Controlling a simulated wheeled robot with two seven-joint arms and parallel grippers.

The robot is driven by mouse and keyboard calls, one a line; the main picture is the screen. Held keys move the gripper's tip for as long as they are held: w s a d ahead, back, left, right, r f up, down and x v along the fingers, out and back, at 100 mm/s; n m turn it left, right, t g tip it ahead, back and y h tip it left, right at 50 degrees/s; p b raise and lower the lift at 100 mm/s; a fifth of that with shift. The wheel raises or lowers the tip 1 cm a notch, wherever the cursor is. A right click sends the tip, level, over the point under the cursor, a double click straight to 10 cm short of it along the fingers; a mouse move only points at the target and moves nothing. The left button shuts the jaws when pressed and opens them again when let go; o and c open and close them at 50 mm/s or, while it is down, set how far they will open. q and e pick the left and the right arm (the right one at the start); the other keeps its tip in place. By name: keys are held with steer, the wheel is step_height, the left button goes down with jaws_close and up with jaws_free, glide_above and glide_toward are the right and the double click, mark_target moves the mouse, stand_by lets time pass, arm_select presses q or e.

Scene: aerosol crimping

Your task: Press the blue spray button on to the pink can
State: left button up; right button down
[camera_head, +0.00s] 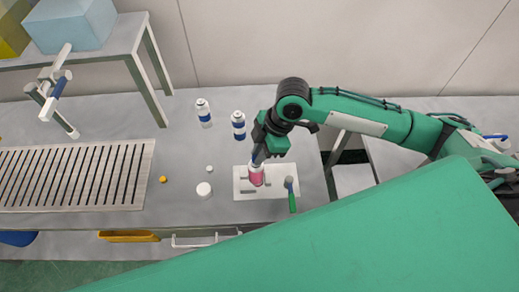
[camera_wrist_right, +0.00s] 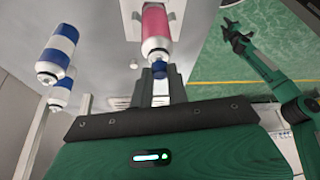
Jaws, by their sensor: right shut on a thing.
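The pink can (camera_head: 257,176) stands upright on a white plate (camera_head: 240,192) on the bench. Its pink body and white shoulder also show in the right wrist view (camera_wrist_right: 155,22). My right gripper (camera_head: 258,158) points down over the can's top. In the right wrist view its fingers (camera_wrist_right: 160,84) are shut on the blue spray button (camera_wrist_right: 160,68), which is in line with the can's top. Whether the button is fully seated is hidden. My left gripper (camera_wrist_right: 236,32) shows small in the right wrist view, away from the can; its jaws are unclear.
Two blue-and-white bottles (camera_head: 203,112) (camera_head: 238,124) stand behind the plate. A green-handled tool (camera_head: 291,195) lies at the plate's right. A white round cap (camera_head: 204,190) and a small yellow piece (camera_head: 163,179) lie left. A slotted grey panel (camera_head: 75,175) covers the bench's left.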

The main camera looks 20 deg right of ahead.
stand_by(0.3)
steer(key=c, duration=0.7)
jaws_free()
steer(key=shift+r, duration=0.15)
steer(key=shift+r+p, duration=3.4)
steer(key=shift+p, duration=0.5)
steer(key=shift+c, duration=0.6)
